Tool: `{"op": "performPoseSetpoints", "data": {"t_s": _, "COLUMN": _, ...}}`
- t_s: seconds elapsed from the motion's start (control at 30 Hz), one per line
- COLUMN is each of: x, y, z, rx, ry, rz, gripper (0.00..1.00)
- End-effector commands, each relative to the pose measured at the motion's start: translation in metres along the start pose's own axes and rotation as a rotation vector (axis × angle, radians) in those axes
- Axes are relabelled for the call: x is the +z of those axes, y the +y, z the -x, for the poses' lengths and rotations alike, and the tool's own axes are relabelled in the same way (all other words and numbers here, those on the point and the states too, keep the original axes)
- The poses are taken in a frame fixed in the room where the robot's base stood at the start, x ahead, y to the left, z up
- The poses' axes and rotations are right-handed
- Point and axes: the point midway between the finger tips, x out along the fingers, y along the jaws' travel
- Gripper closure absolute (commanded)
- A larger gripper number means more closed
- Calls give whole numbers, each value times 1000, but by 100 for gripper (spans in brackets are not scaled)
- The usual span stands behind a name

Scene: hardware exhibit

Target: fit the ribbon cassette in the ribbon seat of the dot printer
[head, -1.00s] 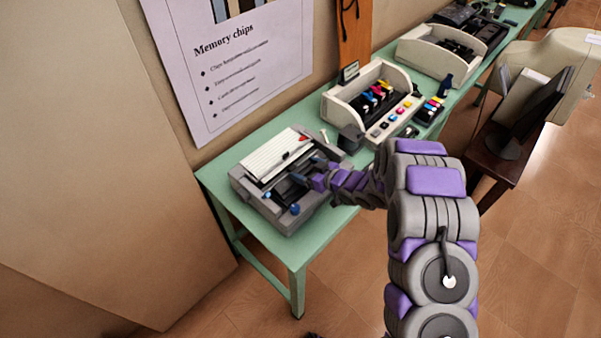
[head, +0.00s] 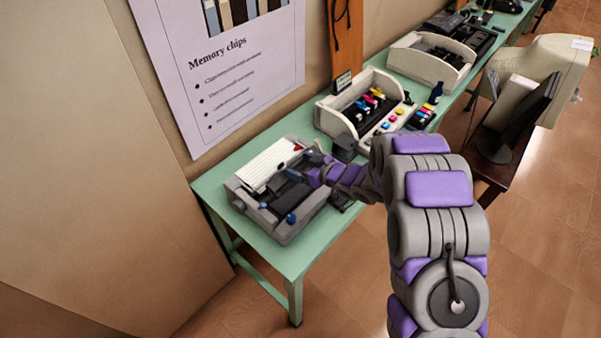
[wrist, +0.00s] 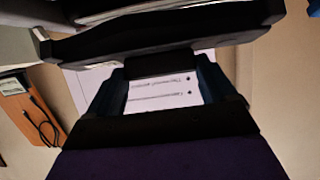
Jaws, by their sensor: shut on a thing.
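The dot printer (head: 287,234) is a grey machine with a ribbed white panel (head: 268,166) at its back, at the near end of the green table. My gripper (head: 297,172) is above the printer's right back part in the head view. In the wrist view my gripper (wrist: 166,72) has its blue-black fingers shut on a long black piece, the ribbon cassette (wrist: 165,44), which spans the top of the picture. The cassette is hard to make out in the head view. The ribbon seat is dark and partly hidden by my gripper, so I cannot tell whether the cassette touches it.
A cream inkjet printer (head: 329,122) with coloured cartridges stands behind and right on the green table (head: 270,254). A small dark box (head: 344,148) sits between the two printers. A poster (head: 228,85) hangs on the wall behind. Bare floor lies in front.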

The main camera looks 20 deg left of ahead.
Motion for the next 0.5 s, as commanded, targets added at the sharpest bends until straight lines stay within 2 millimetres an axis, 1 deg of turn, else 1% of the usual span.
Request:
{"op": "performPoseSetpoints", "data": {"t_s": 0.03, "x": -9, "y": 0, "z": 4, "rx": 1, "ry": 1, "rz": 2, "gripper": 54}}
{"op": "performPoseSetpoints", "data": {"t_s": 0.1, "x": -17, "y": 1, "z": 7, "rx": 1, "ry": 1, "rz": 2, "gripper": 54}}
{"op": "performPoseSetpoints", "data": {"t_s": 0.23, "x": -22, "y": -5, "z": 16, "rx": 6, "ry": -15, "rz": -5, "gripper": 54}}
{"op": "performPoseSetpoints", "data": {"t_s": 0.37, "x": -11, "y": -19, "z": 32, "rx": 20, "ry": -64, "rz": -25, "gripper": 54}}
{"op": "performPoseSetpoints", "data": {"t_s": 0.5, "x": 6, "y": -33, "z": 55, "rx": 48, "ry": -129, "rz": -36, "gripper": 54}}
